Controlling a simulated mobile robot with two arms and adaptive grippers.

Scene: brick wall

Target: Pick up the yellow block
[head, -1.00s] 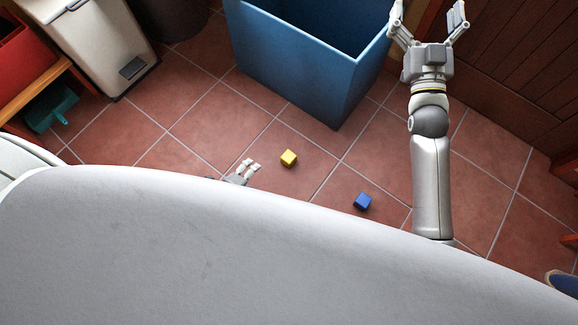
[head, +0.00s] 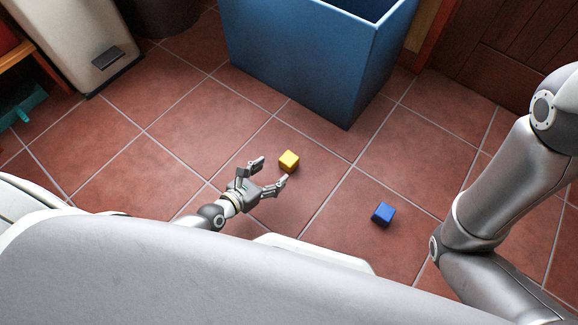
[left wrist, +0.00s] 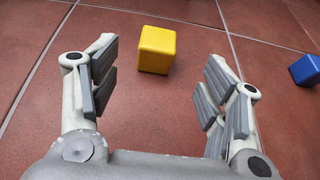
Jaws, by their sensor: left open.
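The yellow block (head: 289,161) sits on the red tile floor in the middle of the head view. My left gripper (head: 271,175) is just to its left and nearer to me, open and empty, with its fingers pointing toward the block. In the left wrist view the yellow block (left wrist: 157,49) lies ahead, between the lines of the two spread fingers and a little beyond their tips. The left gripper (left wrist: 161,75) does not touch it. My right arm shows at the right of the head view, but its gripper is out of the picture.
A blue block (head: 383,213) lies on the floor to the right; it also shows in the left wrist view (left wrist: 306,70). A large blue bin (head: 300,60) stands behind the yellow block. A pale pedal bin (head: 75,40) is at the far left. The tiles around the block are clear.

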